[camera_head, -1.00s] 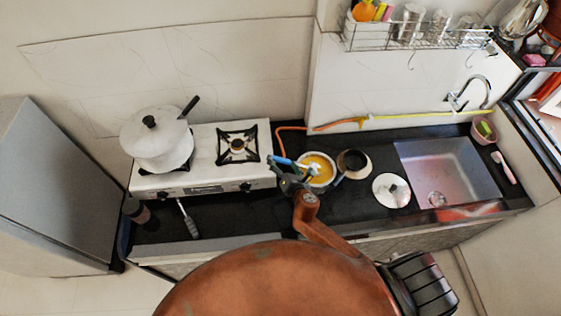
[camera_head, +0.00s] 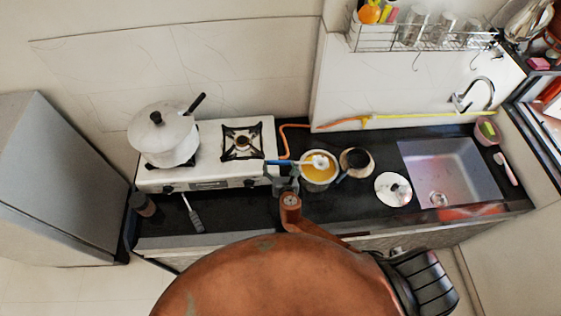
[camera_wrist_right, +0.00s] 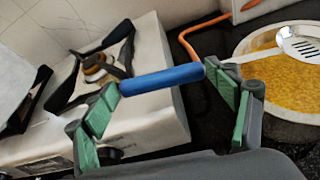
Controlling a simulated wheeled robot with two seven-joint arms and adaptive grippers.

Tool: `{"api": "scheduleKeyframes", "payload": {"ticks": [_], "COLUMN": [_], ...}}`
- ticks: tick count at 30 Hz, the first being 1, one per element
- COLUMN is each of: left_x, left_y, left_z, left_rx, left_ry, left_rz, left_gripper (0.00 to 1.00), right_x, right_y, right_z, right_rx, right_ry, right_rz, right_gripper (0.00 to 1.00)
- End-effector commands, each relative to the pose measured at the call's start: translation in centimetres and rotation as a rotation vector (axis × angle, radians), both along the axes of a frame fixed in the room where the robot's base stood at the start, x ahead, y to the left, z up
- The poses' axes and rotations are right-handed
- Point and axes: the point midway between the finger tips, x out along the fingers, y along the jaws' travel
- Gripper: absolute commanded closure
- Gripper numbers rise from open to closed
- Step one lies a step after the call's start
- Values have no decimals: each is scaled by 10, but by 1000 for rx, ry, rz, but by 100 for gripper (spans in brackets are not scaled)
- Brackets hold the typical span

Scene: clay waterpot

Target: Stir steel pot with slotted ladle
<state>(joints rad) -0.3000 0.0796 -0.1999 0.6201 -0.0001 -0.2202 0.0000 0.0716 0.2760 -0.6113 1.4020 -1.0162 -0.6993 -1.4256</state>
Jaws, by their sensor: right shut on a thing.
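The steel pot (camera_head: 319,187) stands on the dark counter right of the stove, with yellow-orange contents. Its rim also shows at the right of the right wrist view (camera_wrist_right: 284,126). The slotted ladle (camera_head: 282,162) has a blue handle and a pale slotted head. The head is over the pot's contents; whether it dips in is unclear. My right gripper (camera_head: 284,174) is left of the pot. In the right wrist view its green-padded fingers (camera_wrist_right: 165,88) are shut on the blue handle (camera_wrist_right: 160,80). My left gripper is not in view.
A white lidded pot (camera_head: 162,138) stands on the stove's left burner; the right burner (camera_head: 241,142) is empty. A dark-mouthed vessel (camera_head: 356,161) and a pale lid (camera_head: 393,189) lie between the pot and the sink (camera_head: 450,172). A spatula (camera_head: 192,214) lies before the stove.

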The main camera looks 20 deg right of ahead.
Motion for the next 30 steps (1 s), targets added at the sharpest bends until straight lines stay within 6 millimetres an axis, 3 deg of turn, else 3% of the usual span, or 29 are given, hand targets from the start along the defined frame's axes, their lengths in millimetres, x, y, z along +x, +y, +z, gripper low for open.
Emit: {"api": "scheduleKeyframes", "payload": {"ticks": [10, 21, 30], "left_x": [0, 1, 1], "left_y": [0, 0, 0], "left_z": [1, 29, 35], "left_rx": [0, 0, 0], "left_ry": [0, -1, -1], "left_rz": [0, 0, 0], "left_gripper": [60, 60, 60], "right_x": [3, 2, 2], "right_y": [13, 11, 11], "right_z": [-20, 6, 11], "right_rx": [-169, -167, -166], "right_ry": [38, 37, 37], "right_rz": [2, 0, 1], "right_gripper": [47, 47, 47]}}
